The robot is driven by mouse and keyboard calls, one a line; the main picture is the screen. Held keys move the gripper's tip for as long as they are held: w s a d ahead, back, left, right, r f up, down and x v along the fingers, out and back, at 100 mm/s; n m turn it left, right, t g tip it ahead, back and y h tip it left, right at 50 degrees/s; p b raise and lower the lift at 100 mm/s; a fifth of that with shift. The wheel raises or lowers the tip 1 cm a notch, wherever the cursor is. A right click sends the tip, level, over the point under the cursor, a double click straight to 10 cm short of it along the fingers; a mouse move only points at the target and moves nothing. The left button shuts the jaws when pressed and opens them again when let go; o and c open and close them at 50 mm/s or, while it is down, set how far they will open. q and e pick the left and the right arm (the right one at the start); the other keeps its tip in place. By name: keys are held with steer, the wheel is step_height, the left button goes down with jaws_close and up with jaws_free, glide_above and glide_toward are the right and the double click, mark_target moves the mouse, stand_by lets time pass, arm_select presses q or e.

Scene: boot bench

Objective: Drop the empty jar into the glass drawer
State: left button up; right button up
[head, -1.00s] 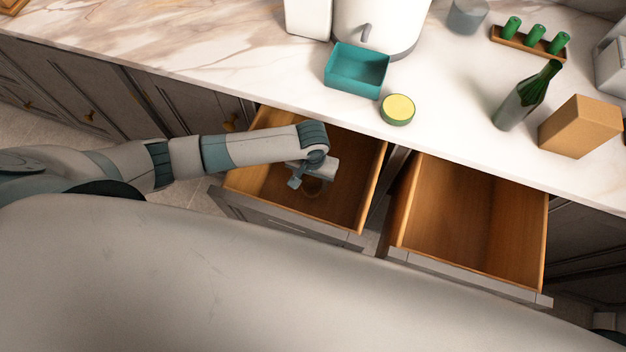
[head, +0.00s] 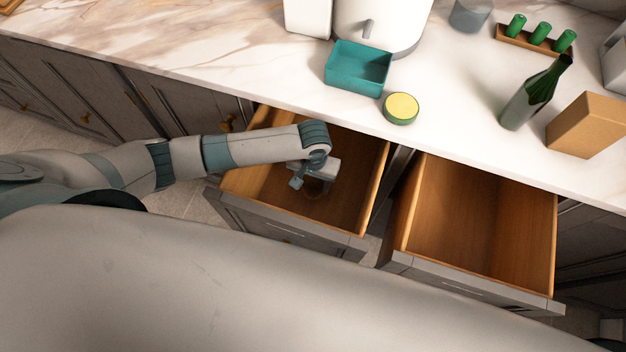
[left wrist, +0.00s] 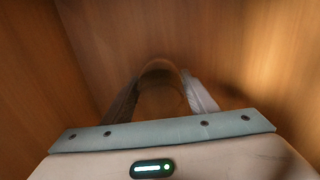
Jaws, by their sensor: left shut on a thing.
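My left gripper (head: 314,179) reaches down inside the open left wooden drawer (head: 354,209). It is shut on the see-through jar (left wrist: 160,92), which shows between the two fingers in the left wrist view. In the head view the jar is faint and mostly hidden under the gripper. Brown wooden walls surround the jar and fingers in the left wrist view. I cannot tell whether the jar touches the drawer floor. My right gripper is not in view.
An empty open drawer (head: 480,225) is to the right. On the marble counter (head: 240,50) behind stand a teal bin (head: 357,72), a round tin with a yellow top (head: 401,108), a green bottle (head: 535,95), a cardboard box (head: 586,125) and a rack of green cylinders (head: 540,37).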

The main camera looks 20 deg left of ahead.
arm_select(q)
steer(key=shift+f, duration=0.25)
steer(key=o, duration=1.2)
steer(key=shift+r, duration=0.1)
step_height(320, 180, up, 13)
steer(key=shift+r+b, duration=0.1)
steer(key=shift+b, duration=0.2)
stand_by(0.3)
